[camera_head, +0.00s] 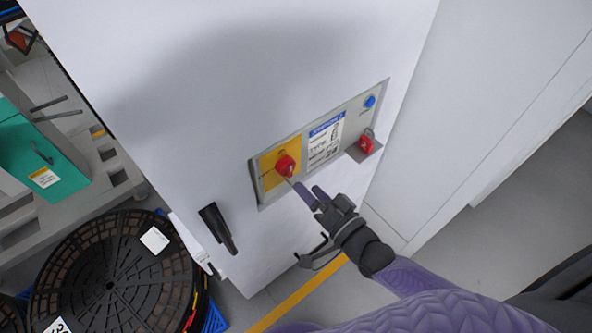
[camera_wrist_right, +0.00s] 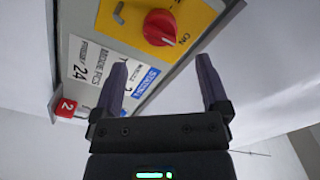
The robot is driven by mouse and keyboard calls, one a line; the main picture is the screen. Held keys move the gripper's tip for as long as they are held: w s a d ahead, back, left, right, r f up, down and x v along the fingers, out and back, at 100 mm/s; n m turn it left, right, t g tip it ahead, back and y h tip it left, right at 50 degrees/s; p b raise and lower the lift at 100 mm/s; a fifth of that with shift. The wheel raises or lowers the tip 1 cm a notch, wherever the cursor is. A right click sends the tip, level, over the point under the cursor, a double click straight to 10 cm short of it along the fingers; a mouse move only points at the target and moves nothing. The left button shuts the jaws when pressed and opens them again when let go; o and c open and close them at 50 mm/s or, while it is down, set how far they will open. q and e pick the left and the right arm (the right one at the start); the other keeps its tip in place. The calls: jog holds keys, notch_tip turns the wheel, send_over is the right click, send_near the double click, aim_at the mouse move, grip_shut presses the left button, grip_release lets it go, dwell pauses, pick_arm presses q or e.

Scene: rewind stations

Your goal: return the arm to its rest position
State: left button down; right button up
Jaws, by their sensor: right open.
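My right gripper (camera_head: 308,194) is open and empty in front of the grey control panel (camera_head: 256,190) on a white cabinet. Its fingertips are close to the red rotary knob (camera_head: 285,166) on the yellow plate; I cannot tell whether they touch it in the head view. In the right wrist view the two fingers (camera_wrist_right: 165,85) are spread, and the red knob (camera_wrist_right: 160,27) is beyond them, apart from both. My purple right arm (camera_head: 420,283) comes in from the lower right. My left gripper is not in view.
The white cabinet (camera_head: 190,110) has a black handle (camera_head: 218,228). A red padlock (camera_head: 366,144) sits on a small ledge below a blue button (camera_head: 370,101). A black round reel (camera_head: 95,280) and a teal box (camera_head: 40,160) stand at left. Floor at right is clear.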

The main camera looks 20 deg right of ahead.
jog(key=v, duration=0.3)
jog(key=shift+s, duration=0.1)
jog(key=s+d+f+n+g+h, duration=0.2)
jog(key=s+f+g, duration=0.2)
jog(key=f, duration=0.5)
jog(key=s+d+f+n+g+h, duration=0.1)
jog(key=s+f+n+g+h, duration=0.2)
jog(key=f, duration=0.6)
jog(key=s+f+n+g, duration=0.1)
jog(key=s+f+g, duration=0.2)
jog(key=s, duration=0.4)
jog(key=s+f+n+g+h, duration=0.1)
jog(key=s+f+g, duration=0.2)
jog(key=s, duration=0.4)
jog(key=s+f+n+g+b, duration=0.1)
jog(key=s+f+n+g, duration=0.1)
jog(key=s, duration=0.6)
notch_tip(320, 180, down, 3)
jog(key=shift+r+g, duration=0.1)
jog(key=shift+g, duration=0.6)
jog(key=shift+d, duration=0.1)
